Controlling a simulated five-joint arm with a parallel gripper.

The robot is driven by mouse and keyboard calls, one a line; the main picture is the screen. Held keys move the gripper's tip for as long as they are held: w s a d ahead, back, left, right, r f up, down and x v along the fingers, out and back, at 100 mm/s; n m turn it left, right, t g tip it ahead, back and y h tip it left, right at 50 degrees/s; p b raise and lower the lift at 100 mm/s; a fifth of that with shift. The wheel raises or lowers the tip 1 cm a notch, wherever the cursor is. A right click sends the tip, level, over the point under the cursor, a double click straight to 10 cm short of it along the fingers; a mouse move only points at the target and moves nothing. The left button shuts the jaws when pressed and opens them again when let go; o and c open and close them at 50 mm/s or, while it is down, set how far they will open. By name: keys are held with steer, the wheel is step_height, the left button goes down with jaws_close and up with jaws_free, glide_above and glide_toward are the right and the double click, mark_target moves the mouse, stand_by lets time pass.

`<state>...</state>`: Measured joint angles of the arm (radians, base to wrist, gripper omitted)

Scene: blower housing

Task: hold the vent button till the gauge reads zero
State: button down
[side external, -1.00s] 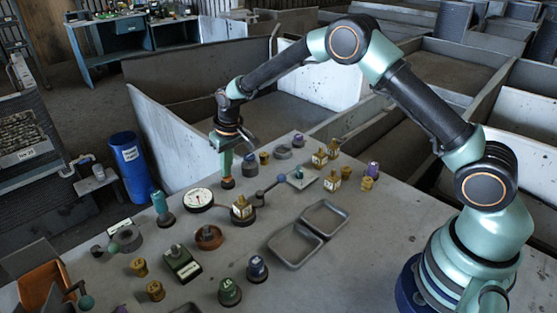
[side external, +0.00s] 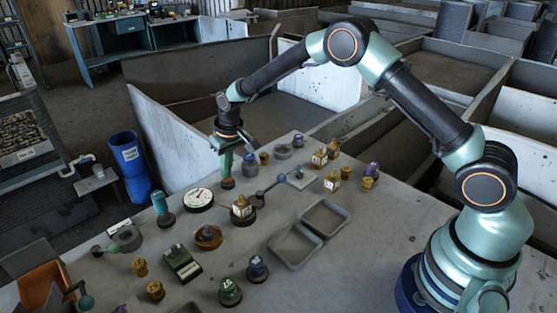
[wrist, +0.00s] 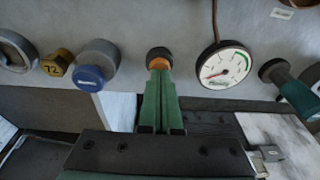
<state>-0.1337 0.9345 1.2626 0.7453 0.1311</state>
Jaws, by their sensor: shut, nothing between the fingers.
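My gripper (wrist: 159,72) is shut and points down, its green fingertips together on the orange top of the vent button (wrist: 159,54), which has a dark round base. The tips look to be touching the button; how far it is pressed I cannot tell. In the side view my gripper (side external: 227,180) stands over the same spot and mostly hides the button. The white round gauge (wrist: 223,66) is just right of the button in the wrist view, with a red needle near its lower left; the exact reading is too small to tell. It also shows in the side view (side external: 199,200).
A grey cylinder with a blue cap (wrist: 96,66) and a yellow knob (wrist: 57,63) stand left of the button in the wrist view. A teal-handled part (wrist: 292,90) stands right of the gauge. Empty grey trays (side external: 294,262) lie on the bench toward my base.

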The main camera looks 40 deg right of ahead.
stand_by(0.5)
steer(key=shift+r, duration=0.4)
stand_by(0.4)
steer(key=shift+r, duration=3.05)
steer(key=s+d+r+t, duration=0.1)
steer(key=s+d+r, duration=0.1)
steer(key=s+r, duration=0.45)
steer(key=s+d+r+t, duration=0.1)
steer(key=s+d+r, duration=0.2)
steer(key=s+r, duration=0.35)
steer(key=s+d+r+t, duration=0.1)
steer(key=s+d+r, duration=0.1)
steer(key=s, duration=1.2)
steer(key=shift+s+d, duration=0.15)
steer(key=shift+d, duration=0.1)
